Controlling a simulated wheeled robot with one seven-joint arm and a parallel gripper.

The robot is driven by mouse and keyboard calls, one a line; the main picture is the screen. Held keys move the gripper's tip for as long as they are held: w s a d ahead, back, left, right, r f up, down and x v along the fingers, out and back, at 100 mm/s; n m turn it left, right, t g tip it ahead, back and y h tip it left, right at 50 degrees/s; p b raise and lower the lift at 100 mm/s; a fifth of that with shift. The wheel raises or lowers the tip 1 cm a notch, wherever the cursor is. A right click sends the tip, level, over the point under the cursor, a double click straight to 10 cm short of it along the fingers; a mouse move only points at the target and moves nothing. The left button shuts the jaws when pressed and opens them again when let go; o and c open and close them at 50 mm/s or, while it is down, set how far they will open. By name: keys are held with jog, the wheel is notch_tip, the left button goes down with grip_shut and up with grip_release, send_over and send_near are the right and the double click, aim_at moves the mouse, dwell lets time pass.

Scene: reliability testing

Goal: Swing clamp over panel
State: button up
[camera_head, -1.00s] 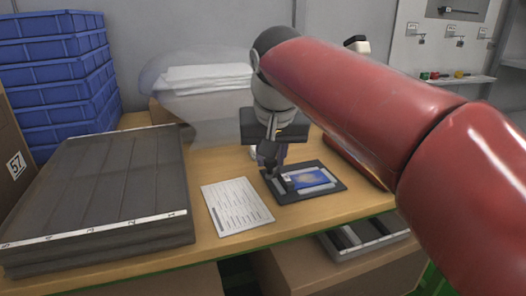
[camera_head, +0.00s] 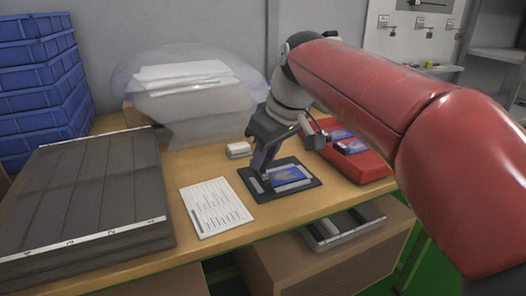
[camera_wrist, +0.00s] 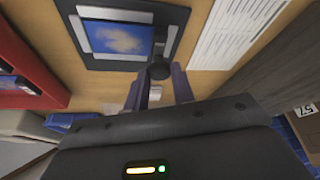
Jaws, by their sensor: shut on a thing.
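The panel also shows in the wrist view (camera_wrist: 118,38). The clamp's dark round knob (camera_wrist: 159,70) is at the panel's side edge in the wrist view. My gripper (camera_head: 264,174) points down at the left side of the fixture. Its fingers (camera_wrist: 160,88) are closed around the clamp knob. The fingers hide part of the clamp in the head view, so its exact angle over the panel is unclear.
A printed sheet (camera_head: 215,207) lies left of the fixture, beside a large grey slatted box (camera_head: 80,195). A red tray (camera_head: 372,170) with more panels stands to the right. A small white block (camera_head: 238,150) and a bagged bin (camera_head: 190,105) are behind.

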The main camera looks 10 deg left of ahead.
jog(key=shift+w, duration=0.1)
dwell(0.3)
jog(key=o, duration=1)
jog(key=shift+r, duration=0.1)
jog(key=p+v, duration=0.1)
jog(key=v, duration=0.6)
jog(key=shift+d+r, duration=0.1)
jog(key=shift+r, duration=0.2)
